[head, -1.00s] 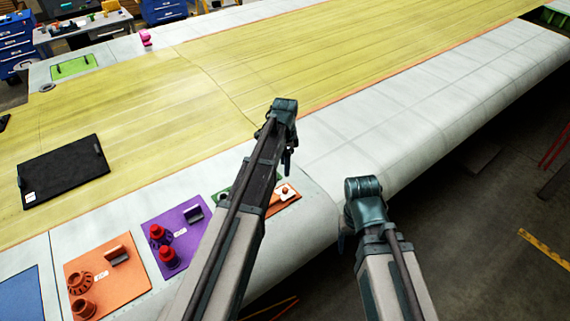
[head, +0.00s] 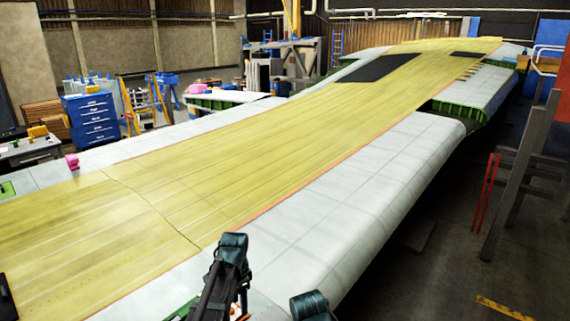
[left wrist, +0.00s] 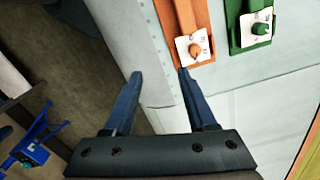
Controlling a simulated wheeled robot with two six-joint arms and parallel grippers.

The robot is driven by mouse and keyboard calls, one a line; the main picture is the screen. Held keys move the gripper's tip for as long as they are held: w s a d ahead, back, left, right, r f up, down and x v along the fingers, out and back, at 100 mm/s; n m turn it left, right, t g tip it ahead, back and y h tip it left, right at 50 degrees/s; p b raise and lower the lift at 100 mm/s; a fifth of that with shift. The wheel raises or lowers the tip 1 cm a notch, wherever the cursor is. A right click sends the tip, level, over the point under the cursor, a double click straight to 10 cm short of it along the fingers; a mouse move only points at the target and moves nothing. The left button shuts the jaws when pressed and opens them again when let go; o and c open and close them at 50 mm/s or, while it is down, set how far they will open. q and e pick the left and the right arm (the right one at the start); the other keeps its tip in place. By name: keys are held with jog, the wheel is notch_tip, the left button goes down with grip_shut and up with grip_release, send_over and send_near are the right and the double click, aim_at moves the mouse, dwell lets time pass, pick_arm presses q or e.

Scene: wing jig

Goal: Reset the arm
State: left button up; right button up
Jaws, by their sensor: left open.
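My left arm (head: 226,275) reaches up from the bottom of the head view, over the near edge of the wing. My left gripper (left wrist: 160,74) shows in the left wrist view with its two blue fingers spread apart and nothing between them. Its right fingertip is beside an orange plate (left wrist: 184,22) with an orange knob on a white label; I cannot tell if they touch. A green plate (left wrist: 251,12) with a green knob lies to the right. Only the top of my right arm (head: 312,304) shows at the bottom; my right gripper is out of view.
The long wing (head: 360,205) with its yellow panel (head: 250,155) runs away to the upper right. A blue drawer cabinet (head: 91,118) stands at the far left. Dark posts (head: 515,185) and red rails stand at right. Clear floor (head: 440,265) lies beside the wing.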

pick_arm(q)
jog(key=s+d+f+n+b, duration=0.3)
jog(key=s+d+f+b, duration=0.1)
jog(key=s+f+b, duration=0.4)
jog(key=s+d+f+n+y+b, duration=0.1)
jog(key=s+d+f+n+b, duration=0.2)
jog(key=s+d+f+b, duration=0.2)
jog(key=s+f+b, duration=0.3)
jog(key=s+f, duration=0.3)
jog(key=shift+s+d+n+b, duration=0.15)
jog(key=shift+s+n+b, duration=0.15)
jog(key=shift+b, duration=0.05)
